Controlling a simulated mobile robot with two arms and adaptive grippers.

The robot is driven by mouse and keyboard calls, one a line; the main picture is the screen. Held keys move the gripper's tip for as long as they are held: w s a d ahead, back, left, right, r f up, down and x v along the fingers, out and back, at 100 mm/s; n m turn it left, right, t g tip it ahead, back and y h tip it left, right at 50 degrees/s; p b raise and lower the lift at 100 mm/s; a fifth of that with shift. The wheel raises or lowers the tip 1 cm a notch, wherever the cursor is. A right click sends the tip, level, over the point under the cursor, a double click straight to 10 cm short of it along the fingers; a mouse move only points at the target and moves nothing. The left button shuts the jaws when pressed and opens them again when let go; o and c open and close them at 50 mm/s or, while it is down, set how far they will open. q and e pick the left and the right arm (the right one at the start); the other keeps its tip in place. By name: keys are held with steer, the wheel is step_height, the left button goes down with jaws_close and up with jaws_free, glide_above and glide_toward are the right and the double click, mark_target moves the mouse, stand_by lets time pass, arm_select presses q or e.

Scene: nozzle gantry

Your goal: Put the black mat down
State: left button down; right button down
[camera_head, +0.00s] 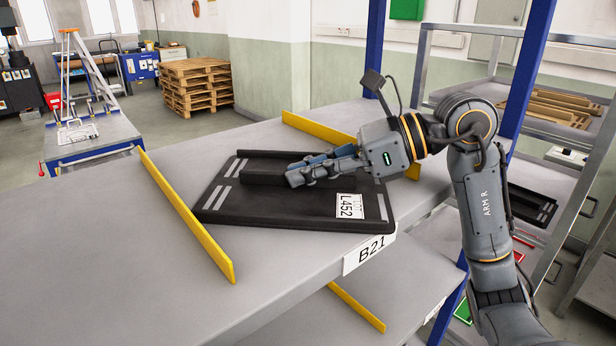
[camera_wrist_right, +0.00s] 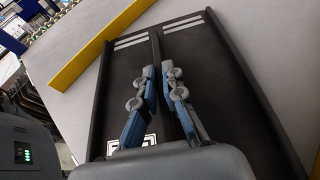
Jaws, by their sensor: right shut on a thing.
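The black mat (camera_head: 285,208) is a flat tray-like piece with raised edges, a central raised rib, pale stripes and a white L452 label (camera_head: 349,206). It lies flat at or just above the grey shelf (camera_head: 110,260), turned slightly; I cannot tell whether it touches fully. Its front right corner is close to the shelf's front edge by the B21 label (camera_head: 369,253). My right gripper (camera_head: 294,176) is shut on the mat's rib. In the right wrist view the fingers (camera_wrist_right: 158,72) straddle the rib of the mat (camera_wrist_right: 212,85). My left gripper is not in view.
Yellow dividers stand on the shelf left of the mat (camera_head: 187,215) and behind it to the right (camera_head: 318,130). Blue uprights (camera_head: 375,45) frame the shelf. Bare shelf lies left of the left divider. A grey rack (camera_head: 580,120) with boards stands at right.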

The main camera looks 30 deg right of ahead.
mark_target(380, 190)
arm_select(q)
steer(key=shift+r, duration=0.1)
arm_select(e)
steer(key=shift+r, duration=0.15)
steer(key=shift+s, duration=0.1)
steer(key=c, duration=1.5)
jaws_free()
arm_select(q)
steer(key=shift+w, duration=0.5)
arm_select(e)
steer(key=shift+o, duration=0.3)
